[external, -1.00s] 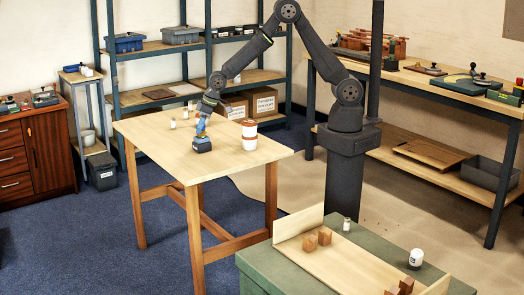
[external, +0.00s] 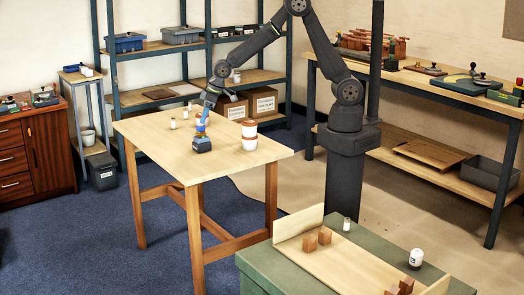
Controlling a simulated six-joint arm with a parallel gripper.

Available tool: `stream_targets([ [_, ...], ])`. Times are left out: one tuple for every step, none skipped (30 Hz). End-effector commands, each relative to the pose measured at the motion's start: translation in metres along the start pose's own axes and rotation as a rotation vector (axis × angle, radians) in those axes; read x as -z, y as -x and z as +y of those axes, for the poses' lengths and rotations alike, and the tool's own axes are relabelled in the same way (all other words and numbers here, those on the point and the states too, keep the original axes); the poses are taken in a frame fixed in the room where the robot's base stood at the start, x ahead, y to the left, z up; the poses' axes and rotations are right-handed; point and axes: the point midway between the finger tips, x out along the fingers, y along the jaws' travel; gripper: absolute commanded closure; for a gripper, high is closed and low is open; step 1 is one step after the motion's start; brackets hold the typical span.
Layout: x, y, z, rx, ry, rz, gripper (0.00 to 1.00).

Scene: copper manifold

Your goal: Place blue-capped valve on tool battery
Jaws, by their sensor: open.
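The tool battery (external: 202,146), a dark blue block, sits on the wooden table. A small blue-and-copper piece, which looks like the blue-capped valve (external: 201,127), stands upright on top of it. My gripper (external: 206,112) is open, just above and slightly right of the valve's top. The fingers are small in this view. I cannot tell whether they still touch the valve.
A white and brown cup-like container (external: 249,135) stands right of the battery. The front left of the wooden table (external: 165,150) is clear. A green bench (external: 290,270) with wooden blocks is in front.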

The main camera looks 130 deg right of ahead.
Motion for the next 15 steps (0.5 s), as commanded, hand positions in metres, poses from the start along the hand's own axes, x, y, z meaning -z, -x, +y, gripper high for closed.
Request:
stream_targets([
  [0.001, 0.012, 0.000, 0.000, 0.000, 0.004, 0.35],
  [0.001, 0.017, 0.000, 0.000, 0.000, 0.003, 0.35],
  [0.001, 0.025, 0.000, 0.000, 0.000, 0.003, 0.35],
  [0.000, 0.030, 0.000, 0.000, 0.000, 0.003, 0.35],
  [0.000, 0.035, 0.000, 0.000, 0.000, 0.003, 0.35],
  [0.000, 0.041, 0.000, 0.000, 0.000, 0.002, 0.35],
  [0.000, 0.045, 0.000, 0.000, 0.000, 0.003, 0.35],
  [0.001, 0.050, 0.000, 0.000, 0.000, 0.003, 0.35],
  [0.000, 0.054, 0.000, 0.000, 0.000, 0.002, 0.35],
  [0.000, 0.057, 0.000, 0.000, 0.000, 0.001, 0.35],
  [0.000, 0.059, 0.000, 0.000, 0.000, 0.001, 0.35],
  [0.000, 0.062, 0.000, 0.000, 0.000, 0.002, 0.35],
  [0.000, 0.064, 0.000, 0.000, 0.000, 0.001, 0.35],
  [0.000, 0.065, 0.000, 0.000, 0.000, 0.001, 0.35],
  [0.000, 0.067, 0.000, 0.000, 0.000, 0.000, 0.35],
])
